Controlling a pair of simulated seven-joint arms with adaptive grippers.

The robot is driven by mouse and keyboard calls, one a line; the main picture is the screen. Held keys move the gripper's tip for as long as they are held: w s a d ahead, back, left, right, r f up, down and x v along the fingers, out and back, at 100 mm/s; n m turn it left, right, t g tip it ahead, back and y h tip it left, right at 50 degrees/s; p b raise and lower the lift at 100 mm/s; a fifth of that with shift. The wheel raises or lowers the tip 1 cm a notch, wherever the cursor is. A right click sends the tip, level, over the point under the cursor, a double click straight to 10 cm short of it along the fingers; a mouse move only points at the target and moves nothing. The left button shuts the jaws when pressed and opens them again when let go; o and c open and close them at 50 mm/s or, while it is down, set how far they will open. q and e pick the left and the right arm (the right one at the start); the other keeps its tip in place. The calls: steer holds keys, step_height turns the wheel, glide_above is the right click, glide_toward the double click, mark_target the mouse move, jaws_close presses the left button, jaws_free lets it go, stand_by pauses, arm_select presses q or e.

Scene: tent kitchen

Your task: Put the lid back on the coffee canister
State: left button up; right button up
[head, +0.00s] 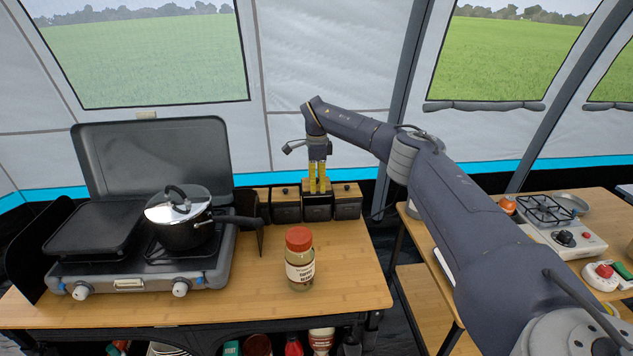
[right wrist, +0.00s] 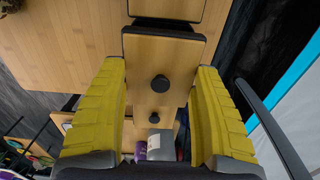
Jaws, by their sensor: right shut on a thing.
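My right gripper (head: 317,190) points down over the row of small dark canisters at the back of the wooden counter. Its yellow fingers are closed on the edges of a square wooden lid with a dark border and black knob (right wrist: 160,83), seen between the fingers in the right wrist view. In the head view the lid sits just over the dark canister (head: 317,213) in the row. I cannot tell whether lid and canister touch. A second knob (right wrist: 153,117) shows beyond the held lid. My left gripper is not in view.
Lidded canisters stand close on both sides, one at the left (head: 286,210) and one at the right (head: 347,207). A red-capped jar (head: 300,262) stands in front. A camping stove (head: 135,275) with a lidded pot (head: 185,232) is at the left. The front right counter is clear.

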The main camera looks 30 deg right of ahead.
steer(key=shift+f, duration=1.6)
stand_by(2.4)
steer(key=c, duration=0.3)
steer(key=o, duration=0.6)
steer(key=shift+s, duration=0.1)
steer(key=o, duration=0.4)
steer(key=shift+f, duration=0.1)
steer(key=shift+o, duration=0.6)
steer(key=o, duration=0.5)
